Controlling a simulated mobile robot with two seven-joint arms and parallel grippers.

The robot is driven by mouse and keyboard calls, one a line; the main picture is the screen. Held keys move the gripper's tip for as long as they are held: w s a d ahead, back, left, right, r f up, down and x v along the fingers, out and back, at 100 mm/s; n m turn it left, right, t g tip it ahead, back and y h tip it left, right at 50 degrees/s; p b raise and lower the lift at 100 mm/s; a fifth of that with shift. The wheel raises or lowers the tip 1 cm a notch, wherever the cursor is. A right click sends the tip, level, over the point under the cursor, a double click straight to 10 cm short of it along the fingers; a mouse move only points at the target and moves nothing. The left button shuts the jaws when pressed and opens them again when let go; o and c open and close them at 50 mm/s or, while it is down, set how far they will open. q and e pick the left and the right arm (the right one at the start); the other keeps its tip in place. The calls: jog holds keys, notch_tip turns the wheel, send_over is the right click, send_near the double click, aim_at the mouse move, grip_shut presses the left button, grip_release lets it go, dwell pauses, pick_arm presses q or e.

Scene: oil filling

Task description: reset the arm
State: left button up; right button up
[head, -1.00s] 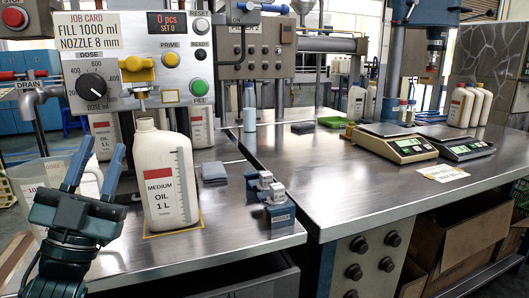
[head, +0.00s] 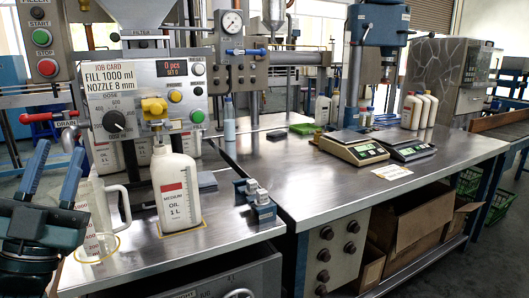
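My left gripper (head: 55,176) is at the left edge of the head view, in front of the steel bench. Its two blue fingers point up and stand apart, with nothing between them. The white oil bottle (head: 178,192), labelled medium oil 1 L, stands upright in a yellow outline under the filling machine (head: 145,90). A clear measuring jug (head: 100,215) stands left of the bottle, partly hidden by my gripper. The dose dial (head: 114,121) and yellow nozzle valve (head: 154,107) are on the machine's front. My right gripper is out of view.
A small blue and silver fixture (head: 257,197) sits on the bench, right of the bottle. Two scales (head: 350,149) and several bottles (head: 420,110) stand on the right bench (head: 310,185). A red-handled drain pipe (head: 50,117) is at the left. The right bench's front area is clear.

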pick_arm(q)
jog(key=w+d+f+n+g+y+p, duration=0.1)
jog(key=w+d+f+n+g+p, duration=0.15)
jog(key=f+g+p, duration=0.35)
jog(key=w+d+f+n+g+y+p, duration=0.25)
jog(key=f+p, duration=0.25)
jog(key=f, duration=0.3)
jog(key=s+d+f+g+h+p, duration=0.1)
jog(key=s+d+f+g+p, duration=0.2)
jog(key=s+d+f, duration=0.3)
jog(key=s+d+f+g+h+p, duration=0.2)
jog(key=s+d+f+g+p, duration=0.2)
jog(key=f, duration=0.7)
jog(key=s+d+g, duration=0.2)
jog(key=s, duration=0.2)
jog(key=shift+s+f+p, duration=0.3)
jog(key=shift+s+f, duration=0.1)
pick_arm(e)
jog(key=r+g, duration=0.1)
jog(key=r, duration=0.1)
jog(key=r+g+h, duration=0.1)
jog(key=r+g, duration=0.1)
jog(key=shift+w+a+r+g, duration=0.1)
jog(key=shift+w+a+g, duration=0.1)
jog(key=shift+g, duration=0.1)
